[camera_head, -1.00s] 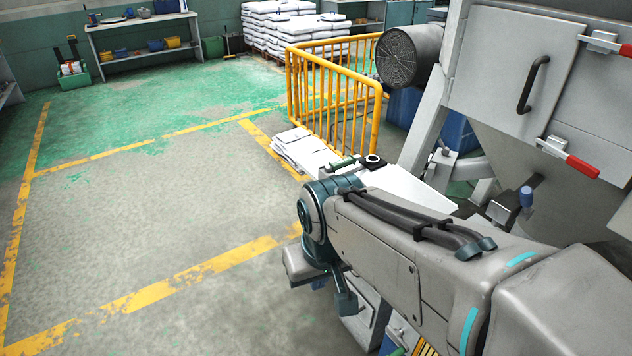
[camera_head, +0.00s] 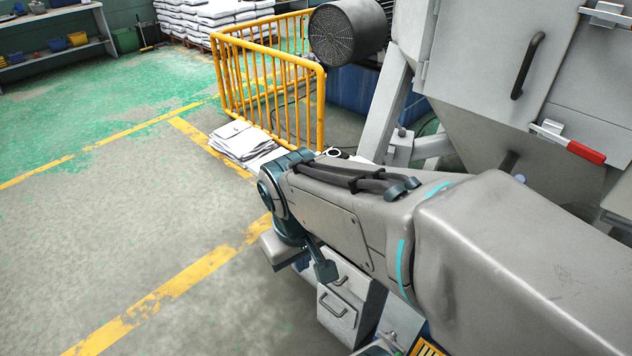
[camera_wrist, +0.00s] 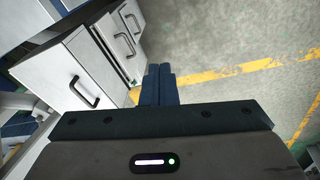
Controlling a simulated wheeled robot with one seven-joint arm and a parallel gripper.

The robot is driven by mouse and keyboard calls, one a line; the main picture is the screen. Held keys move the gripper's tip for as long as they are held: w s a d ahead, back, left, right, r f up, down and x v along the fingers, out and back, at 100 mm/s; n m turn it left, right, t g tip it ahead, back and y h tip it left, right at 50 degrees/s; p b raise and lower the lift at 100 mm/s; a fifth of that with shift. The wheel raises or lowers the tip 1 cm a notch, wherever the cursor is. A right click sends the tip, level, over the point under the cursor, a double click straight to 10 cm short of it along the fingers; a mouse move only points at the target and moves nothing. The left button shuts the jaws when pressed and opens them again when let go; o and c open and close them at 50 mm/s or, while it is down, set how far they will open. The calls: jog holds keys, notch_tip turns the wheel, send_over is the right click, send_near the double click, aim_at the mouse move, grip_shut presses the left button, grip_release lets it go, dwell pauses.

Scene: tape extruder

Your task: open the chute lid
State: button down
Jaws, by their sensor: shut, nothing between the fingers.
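A grey hopper-like machine stands at the right of the head view. On it is a flat lid or door (camera_head: 478,58) with a black bar handle (camera_head: 527,66); I cannot tell for certain whether this is the chute lid. It looks closed. A red-handled latch (camera_head: 585,152) sits at its lower edge, with a metal bracket at its upper right. My gripper (camera_wrist: 160,72) shows in the wrist view with its two dark blue fingers together and nothing between them. It points down over the floor beside grey cabinets, away from the lid.
Grey drawers with black handles (camera_wrist: 84,92) lie left of my fingers. A yellow railing (camera_head: 268,88) and white sacks (camera_head: 240,140) stand beyond my arm. A round motor (camera_head: 347,27) juts from the machine. The floor at left is clear.

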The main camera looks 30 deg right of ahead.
jog(key=w+d+f+n+g+h+b, duration=0.2)
jog(key=d+f+n+g+h+b, duration=0.3)
jog(key=d+f+n+h+b, duration=0.6)
jog(key=w+f+n+t+h+b, duration=0.4)
jog(key=w+n+t, duration=0.1)
jog(key=w, duration=0.2)
jog(key=w+f+n+t+h+b, duration=0.3)
jog(key=w+f+n+t, duration=0.15)
jog(key=w, duration=0.35)
jog(key=r+b+x, duration=0.1)
jog(key=x, duration=0.9)
jog(key=shift+s, duration=0.2)
